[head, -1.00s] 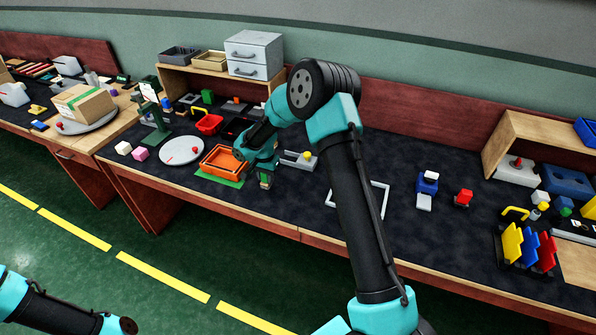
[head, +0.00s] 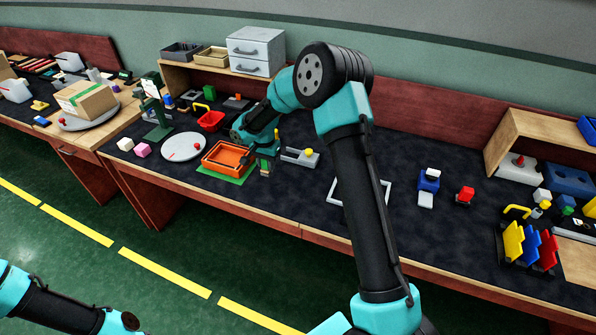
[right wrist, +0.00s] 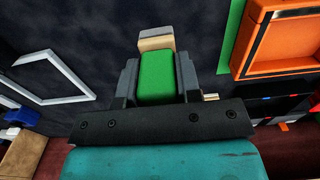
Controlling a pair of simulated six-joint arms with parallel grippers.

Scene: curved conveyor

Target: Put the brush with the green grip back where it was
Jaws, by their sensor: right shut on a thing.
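My right gripper (head: 257,158) is shut on the brush with the green grip (head: 264,168), just right of the orange tray in the head view. In the right wrist view the green grip (right wrist: 156,78) sits between the two dark fingers (right wrist: 157,82), with a pale tan end (right wrist: 156,39) pointing away from the gripper. I cannot tell whether the brush touches the dark table top. My left gripper is out of view; only part of my left arm shows at the bottom left.
The orange tray (head: 211,166) lies on a green mat (head: 236,180). A white disc (head: 184,153) is left of it. A grey fixture with a yellow knob (head: 309,154) and a white square frame (head: 333,191) are to the right. Dark table in front of the frame is clear.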

